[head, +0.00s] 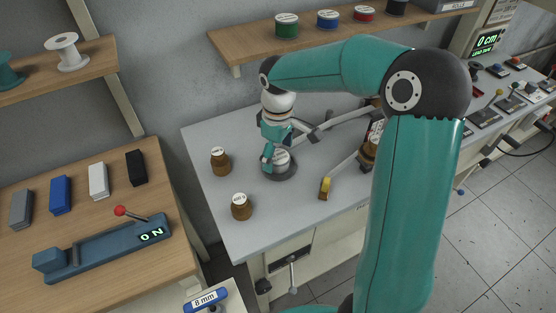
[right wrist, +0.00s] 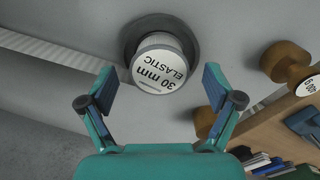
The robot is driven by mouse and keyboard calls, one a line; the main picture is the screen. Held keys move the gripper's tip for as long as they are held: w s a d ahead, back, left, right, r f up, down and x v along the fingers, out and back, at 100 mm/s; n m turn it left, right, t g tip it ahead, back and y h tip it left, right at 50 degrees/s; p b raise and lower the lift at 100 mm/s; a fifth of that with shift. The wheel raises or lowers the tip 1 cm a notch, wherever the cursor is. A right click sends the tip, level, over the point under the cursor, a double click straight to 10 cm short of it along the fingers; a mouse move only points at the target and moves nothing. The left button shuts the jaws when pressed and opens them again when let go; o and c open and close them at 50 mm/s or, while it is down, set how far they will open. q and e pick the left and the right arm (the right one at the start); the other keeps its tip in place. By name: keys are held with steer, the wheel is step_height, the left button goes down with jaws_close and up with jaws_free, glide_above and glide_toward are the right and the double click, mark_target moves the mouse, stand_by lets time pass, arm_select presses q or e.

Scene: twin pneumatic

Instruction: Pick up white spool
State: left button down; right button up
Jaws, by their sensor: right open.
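A white-topped spool (right wrist: 160,66), labelled "30 mm ELASTIC", sits in a round dark grey holder (right wrist: 187,32) in the right wrist view. In the head view the spool (head: 281,158) is partly hidden by my gripper, and its holder (head: 281,173) rests on the grey bench. My right gripper (right wrist: 158,82) is open and points at the spool, with one finger on each side of its lower edge. I cannot tell if the fingers touch it. Another spool, white and empty (head: 66,52), stands on the left shelf. My left gripper is not in view.
Two brown weights (head: 220,161) (head: 241,207) stand left of the holder. Several coloured spools line the back shelf (head: 236,43). The grey bench (head: 205,140) is clear at its back left.

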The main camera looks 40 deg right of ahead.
steer(key=shift+f, duration=0.8)
steer(key=shift+r, duration=0.1)
steer(key=c, duration=1.3)
steer(key=shift+c, duration=0.2)
